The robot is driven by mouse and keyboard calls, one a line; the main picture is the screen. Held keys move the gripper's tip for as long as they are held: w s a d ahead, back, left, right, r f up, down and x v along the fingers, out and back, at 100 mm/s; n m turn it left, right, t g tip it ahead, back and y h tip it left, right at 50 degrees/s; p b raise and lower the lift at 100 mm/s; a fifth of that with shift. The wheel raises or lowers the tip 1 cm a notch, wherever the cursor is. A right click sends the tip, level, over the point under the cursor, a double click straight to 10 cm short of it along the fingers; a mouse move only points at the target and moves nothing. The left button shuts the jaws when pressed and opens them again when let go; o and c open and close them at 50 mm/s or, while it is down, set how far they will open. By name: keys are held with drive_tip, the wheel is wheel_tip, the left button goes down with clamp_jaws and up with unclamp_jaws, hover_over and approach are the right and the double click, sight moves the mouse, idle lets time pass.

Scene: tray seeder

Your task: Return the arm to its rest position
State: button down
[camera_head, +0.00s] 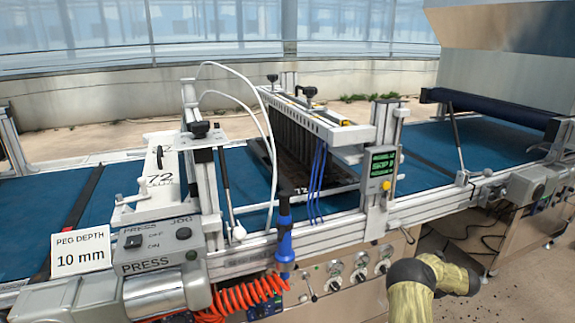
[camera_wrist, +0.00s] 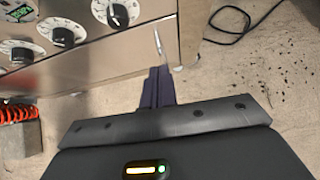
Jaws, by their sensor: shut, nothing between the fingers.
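My gripper (camera_wrist: 158,74) shows in the wrist view as dark fingers pressed together, shut and empty. It points past the lower edge of the steel control panel (camera_wrist: 85,62), over the concrete floor, and no touch with the panel shows. In the head view my arm (camera_head: 428,284), in a tan sleeve with dark parts, is bent low at the bottom right, in front of the seeder line. The gripper itself is hidden or out of frame there.
A blue-handled tool (camera_head: 285,240) hangs at the front by an orange coiled hose (camera_head: 248,294).

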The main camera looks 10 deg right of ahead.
wheel_tip(320, 180, up, 8)
drive_tip(key=w+m+t+h, duration=0.2)
drive_tip(key=w+m+h, duration=0.1)
drive_tip(key=m, duration=0.4)
drive_tip(key=s+a+r+m+h, duration=0.35)
drive_tip(key=a+r+m, duration=0.55)
drive_tip(key=m, duration=0.6)
drive_tip(key=s+a+r+m+g+y, duration=0.3)
drive_tip(key=s+a+m+g, duration=0.5)
drive_tip(key=s+a+m, duration=1.45)
drive_tip(key=s+a+r+n+p, duration=0.2)
drive_tip(key=r+p, duration=0.9)
drive_tip(key=s+a+r+n+y+p, duration=0.1)
drive_tip(key=s+a+r+n+p, duration=0.1)
drive_tip(key=r+p, duration=0.9)
drive_tip(key=s+a+r+n+p, duration=0.2)
drive_tip(key=s+r+p, duration=0.1)
drive_tip(key=r+p, duration=0.8)
drive_tip(key=shift+s+r+p, duration=0.15)
drive_tip(key=shift+s+p, duration=0.2)
drive_tip(key=shift+p, duration=0.1)
